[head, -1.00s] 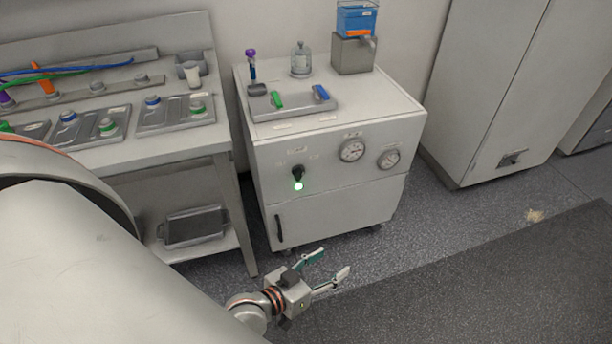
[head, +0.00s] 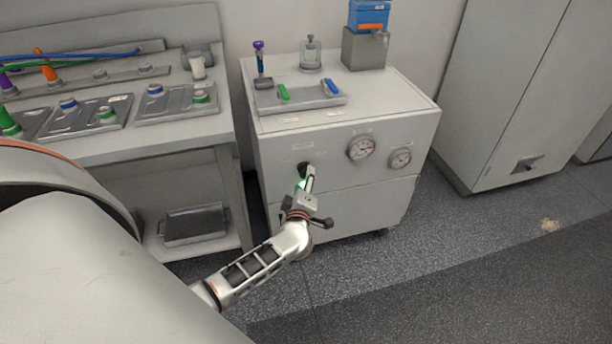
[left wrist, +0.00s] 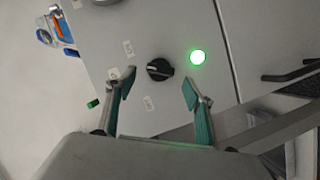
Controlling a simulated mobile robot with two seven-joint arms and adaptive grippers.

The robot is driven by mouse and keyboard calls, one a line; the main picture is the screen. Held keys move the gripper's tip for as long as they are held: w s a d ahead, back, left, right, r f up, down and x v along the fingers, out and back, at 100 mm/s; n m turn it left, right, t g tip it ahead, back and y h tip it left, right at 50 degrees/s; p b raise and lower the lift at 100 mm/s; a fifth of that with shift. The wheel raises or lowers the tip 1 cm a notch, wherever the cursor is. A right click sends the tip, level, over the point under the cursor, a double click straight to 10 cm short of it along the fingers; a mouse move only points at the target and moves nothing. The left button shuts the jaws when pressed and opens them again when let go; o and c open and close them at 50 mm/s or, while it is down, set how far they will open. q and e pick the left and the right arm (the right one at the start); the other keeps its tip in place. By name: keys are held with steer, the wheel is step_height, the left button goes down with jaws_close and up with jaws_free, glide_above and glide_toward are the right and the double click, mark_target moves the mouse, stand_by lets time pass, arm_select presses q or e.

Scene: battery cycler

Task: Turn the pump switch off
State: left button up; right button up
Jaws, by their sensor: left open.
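The pump switch is a black rotary knob (left wrist: 159,69) on the front of the white pump cabinet (head: 270,150). In the left wrist view it lies between and just beyond my open fingertips, and they do not appear to grip it. A lit green lamp (left wrist: 198,57) sits beside the knob. My left gripper (left wrist: 158,88) is open and empty. In the head view my left gripper (head: 305,180) is in front of the knob and partly covers the lamp; the knob's top (head: 303,166) shows above it. My right gripper is not in view.
Two round gauges (head: 361,148) sit right of the knob on the cabinet front. A tray (head: 300,104) with green and blue valve handles, a bottle (head: 311,54) and a blue-topped unit (head: 368,18) are on top. A bench with battery trays (head: 178,122) stands at left.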

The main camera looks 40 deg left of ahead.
mark_target(305, 173)
arm_select(q)
steer(key=x, duration=0.2)
steer(key=b+x, duration=0.1)
steer(key=shift+w+a+f, duration=0.15)
steer(key=shift+w+f, duration=0.15)
steer(key=shift+w, duration=0.05)
steer(key=shift+w+a, duration=0.25)
steer(key=shift+w, duration=0.15)
steer(key=shift+r, duration=0.1)
steer(key=c, duration=1.1)
